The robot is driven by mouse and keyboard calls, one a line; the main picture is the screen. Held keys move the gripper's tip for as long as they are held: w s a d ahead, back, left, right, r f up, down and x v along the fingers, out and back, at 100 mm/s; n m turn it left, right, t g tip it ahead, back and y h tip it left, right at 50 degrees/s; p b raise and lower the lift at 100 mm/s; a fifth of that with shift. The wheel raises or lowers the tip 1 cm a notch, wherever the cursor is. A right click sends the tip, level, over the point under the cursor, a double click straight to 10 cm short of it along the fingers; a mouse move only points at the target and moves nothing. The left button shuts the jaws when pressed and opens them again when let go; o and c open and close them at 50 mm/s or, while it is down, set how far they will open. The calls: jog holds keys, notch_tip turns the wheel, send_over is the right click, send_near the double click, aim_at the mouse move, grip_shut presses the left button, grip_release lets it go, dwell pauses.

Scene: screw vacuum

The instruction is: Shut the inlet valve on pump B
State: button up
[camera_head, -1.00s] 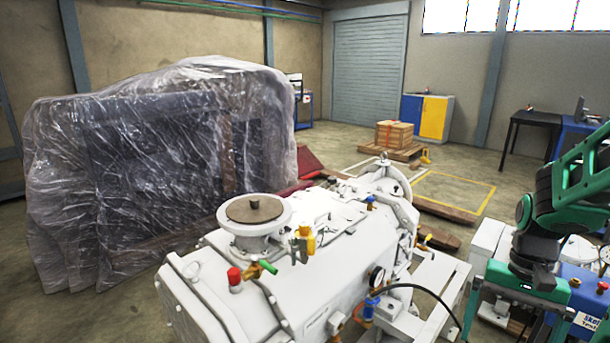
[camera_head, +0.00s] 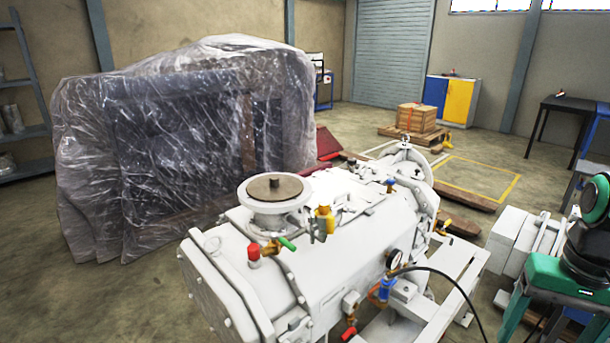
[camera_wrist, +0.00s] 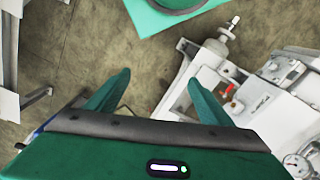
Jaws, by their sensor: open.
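A large white pump (camera_head: 345,250) stands in the middle of the head view. Its top carries a round flange (camera_head: 272,187). Near the flange are a red knob (camera_head: 254,253), a green-handled valve (camera_head: 286,243) and a yellow fitting (camera_head: 325,219). A red-handled valve (camera_head: 349,333) sits low at the front. I cannot tell which is the inlet valve, or whether this is pump B. My gripper (camera_wrist: 160,80) is open and empty over the floor in the wrist view. White equipment with a small red-handled valve (camera_wrist: 228,92) lies to its right.
A plastic-wrapped load (camera_head: 185,150) stands left of the pump. A black hose (camera_head: 450,280) curves off its right side beside a pressure gauge (camera_head: 395,259). A crate on a pallet (camera_head: 416,117) and a yellow-blue cabinet (camera_head: 458,100) stand behind. Bare floor (camera_head: 110,300) lies front left.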

jog(key=c, duration=1)
jog(key=shift+w+f, duration=0.1)
jog(key=shift+w, duration=0.25)
jog(key=c, duration=0.5)
jog(key=w+f, duration=0.1)
jog(key=w, duration=0.4)
jog(key=w+f+t, duration=0.1)
jog(key=w+f, duration=0.1)
jog(key=w, duration=0.4)
jog(key=w+d+f+t, duration=0.1)
jog(key=w+f, duration=0.1)
jog(key=w, duration=0.3)
jog(key=shift+w+f+m+y, duration=0.15)
jog(key=shift+m+y, duration=0.25)
grip_shut()
jog(key=w+f+m+t+y, duration=0.1)
jog(key=w+f, duration=0.4)
jog(key=w, duration=0.3)
jog(key=w+a+f+m+t+y, duration=0.1)
jog(key=w+f+m+t+y, duration=0.1)
jog(key=w+f, duration=0.3)
jog(key=w, duration=0.4)
jog(key=shift+f, duration=0.15)
